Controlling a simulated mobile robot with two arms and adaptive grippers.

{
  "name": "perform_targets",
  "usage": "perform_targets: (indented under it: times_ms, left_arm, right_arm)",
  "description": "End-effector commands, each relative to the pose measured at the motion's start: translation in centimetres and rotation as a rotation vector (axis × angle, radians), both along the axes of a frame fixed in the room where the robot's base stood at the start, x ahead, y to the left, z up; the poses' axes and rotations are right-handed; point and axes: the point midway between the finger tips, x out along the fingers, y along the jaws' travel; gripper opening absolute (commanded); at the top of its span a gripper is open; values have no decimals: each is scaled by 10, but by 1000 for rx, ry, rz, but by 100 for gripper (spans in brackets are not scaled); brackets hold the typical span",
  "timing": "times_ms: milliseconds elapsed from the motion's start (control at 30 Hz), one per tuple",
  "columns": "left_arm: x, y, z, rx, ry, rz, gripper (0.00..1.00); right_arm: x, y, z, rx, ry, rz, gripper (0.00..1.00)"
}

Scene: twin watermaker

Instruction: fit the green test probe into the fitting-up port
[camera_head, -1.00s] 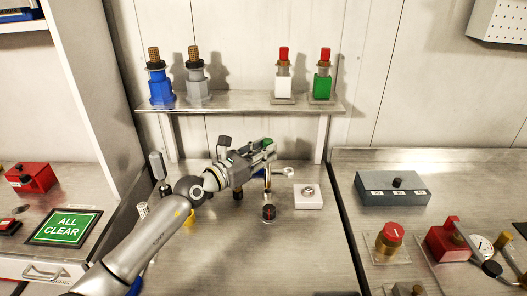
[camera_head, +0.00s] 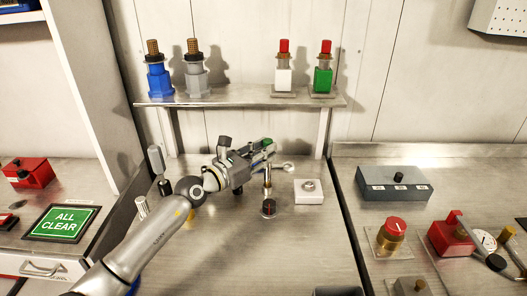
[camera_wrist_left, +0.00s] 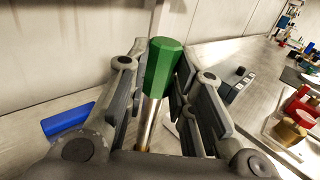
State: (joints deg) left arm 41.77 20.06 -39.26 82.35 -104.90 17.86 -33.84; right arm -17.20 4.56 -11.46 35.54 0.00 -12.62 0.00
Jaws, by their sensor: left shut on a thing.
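My left gripper (camera_head: 264,152) is shut on the green test probe (camera_head: 266,142), above the middle bench. In the left wrist view the probe's green faceted head (camera_wrist_left: 163,66) sticks up between the jaws, with its metal shaft below. A white block (camera_head: 309,197) with a round metal fitting on top stands on the bench to the right of the gripper; it looks like the fitting-up port. The probe's lower end is hard to make out; a brass upright and a dark round piece (camera_head: 268,208) show below the gripper. My right gripper is out of view.
A shelf (camera_head: 240,101) behind holds blue, grey, white and green fittings. A ring-ended tool (camera_head: 288,167) shows just beyond the gripper. A grey box (camera_head: 393,188) and red-topped devices stand on the right bench. The bench front is mostly clear.

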Motion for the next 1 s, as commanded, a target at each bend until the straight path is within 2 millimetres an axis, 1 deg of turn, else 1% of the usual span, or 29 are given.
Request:
perform_targets:
  times_ms: [600, 633, 800, 833, 1000]
  left_arm:
    - [0, 0, -16, 0, 0, 0, 5]
    - [0, 0, -16, -1, -1, 0, 24]
    - [0, 0, -15, -1, -1, 0, 46]
    - [0, 0, -15, -1, -1, 0, 48]
    - [0, 0, -15, 0, 0, 0, 48]
  right_arm:
    - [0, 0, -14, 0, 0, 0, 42]
    - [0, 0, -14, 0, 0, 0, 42]
    - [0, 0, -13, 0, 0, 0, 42]
    - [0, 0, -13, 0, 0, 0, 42]
    - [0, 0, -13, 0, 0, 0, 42]
